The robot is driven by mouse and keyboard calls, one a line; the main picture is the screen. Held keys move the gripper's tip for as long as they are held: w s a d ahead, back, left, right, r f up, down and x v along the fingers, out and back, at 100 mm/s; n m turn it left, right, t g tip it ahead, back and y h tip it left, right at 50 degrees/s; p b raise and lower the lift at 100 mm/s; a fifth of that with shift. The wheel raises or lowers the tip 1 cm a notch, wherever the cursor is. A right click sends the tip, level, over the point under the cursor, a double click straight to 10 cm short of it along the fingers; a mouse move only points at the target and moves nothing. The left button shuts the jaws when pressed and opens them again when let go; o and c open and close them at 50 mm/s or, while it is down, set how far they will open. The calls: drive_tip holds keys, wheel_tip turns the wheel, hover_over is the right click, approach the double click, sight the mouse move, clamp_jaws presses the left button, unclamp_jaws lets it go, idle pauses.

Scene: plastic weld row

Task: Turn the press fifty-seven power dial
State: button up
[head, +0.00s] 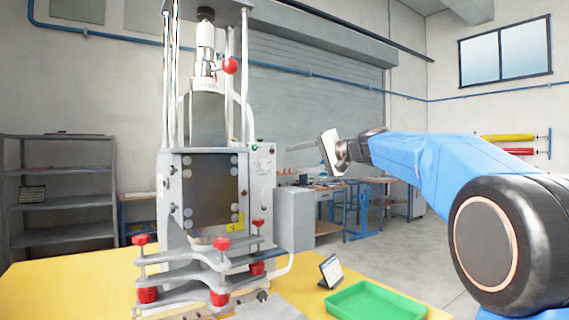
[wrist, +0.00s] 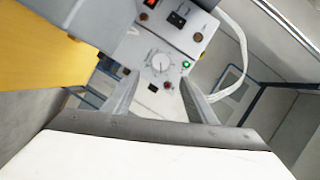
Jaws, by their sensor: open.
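The press (head: 207,180) is a grey machine with red knobs on the yellow table at left of the head view. Its control panel (head: 262,163) is on its right side. The power dial (wrist: 159,63) is a round light knob with a dark pointer mark on the grey panel, seen in the wrist view. My gripper (head: 303,147) is to the right of the panel with its fingers pointing at it. In the wrist view my gripper (wrist: 157,88) is open, its two fingers apart on either side below the dial. Nothing is between them, and the dial is not touched.
A green lamp (wrist: 186,65), a dark switch (wrist: 178,19) and a red display (wrist: 149,3) sit near the dial. A green tray (head: 375,302) and a small dark stand (head: 330,271) are on the yellow table (head: 60,285). A cable (wrist: 240,50) hangs beside the panel.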

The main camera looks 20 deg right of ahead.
drive_tip(key=v, duration=0.5)
drive_tip(key=shift+s+d, duration=0.25)
drive_tip(key=shift+s, duration=0.1)
